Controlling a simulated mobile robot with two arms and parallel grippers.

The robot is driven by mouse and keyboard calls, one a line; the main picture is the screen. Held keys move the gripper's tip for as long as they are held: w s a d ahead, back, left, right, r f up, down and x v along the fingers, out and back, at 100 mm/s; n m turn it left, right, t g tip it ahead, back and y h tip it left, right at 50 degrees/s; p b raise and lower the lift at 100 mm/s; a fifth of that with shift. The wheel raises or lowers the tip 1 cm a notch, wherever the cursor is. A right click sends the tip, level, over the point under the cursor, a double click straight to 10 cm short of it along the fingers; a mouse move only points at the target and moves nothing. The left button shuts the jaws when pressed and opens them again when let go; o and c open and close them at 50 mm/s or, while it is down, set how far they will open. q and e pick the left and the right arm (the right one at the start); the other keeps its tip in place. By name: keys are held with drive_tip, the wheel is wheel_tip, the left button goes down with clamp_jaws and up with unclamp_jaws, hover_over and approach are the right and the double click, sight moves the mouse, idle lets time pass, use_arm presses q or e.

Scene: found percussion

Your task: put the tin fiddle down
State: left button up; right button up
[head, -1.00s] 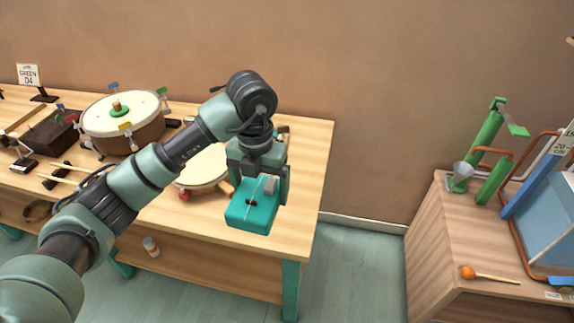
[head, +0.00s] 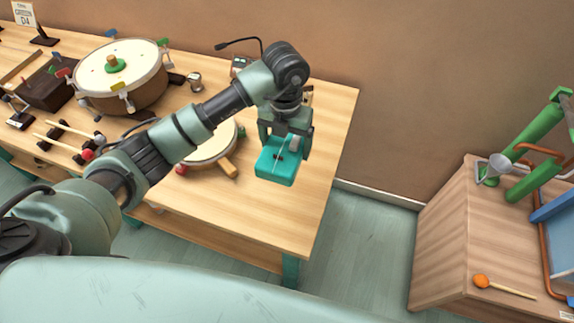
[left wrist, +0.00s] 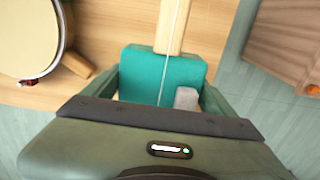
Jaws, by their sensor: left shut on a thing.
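The tin fiddle (head: 277,166) is a teal box-shaped body with a pale string and a small grey block on it. My left gripper (head: 286,141) is shut on it and holds it over the right end of the wooden table (head: 262,217). I cannot tell whether it touches the top. In the left wrist view, the teal body (left wrist: 143,77) sits between the fingers. Its wooden neck (left wrist: 171,25) points to the top of that picture, with the string along it. My right gripper is not in view.
A banjo-like round drum (head: 207,148) with a wooden stub lies just left of the fiddle. A big drum (head: 120,78) and mallets (head: 68,138) stand farther left. The tabletop right of the fiddle is bare. A wooden cabinet (head: 445,235) stands across a floor gap.

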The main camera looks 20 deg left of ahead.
use_arm(q)
wheel_tip(320, 180, down, 11)
drive_tip(key=shift+r+p, duration=0.2)
drive_tip(key=shift+p, duration=0.45)
drive_tip(key=shift+f, duration=0.3)
drive_tip(key=shift+f, duration=0.15)
drive_tip(key=o, duration=1.5)
drive_tip(key=shift+o, duration=0.2)
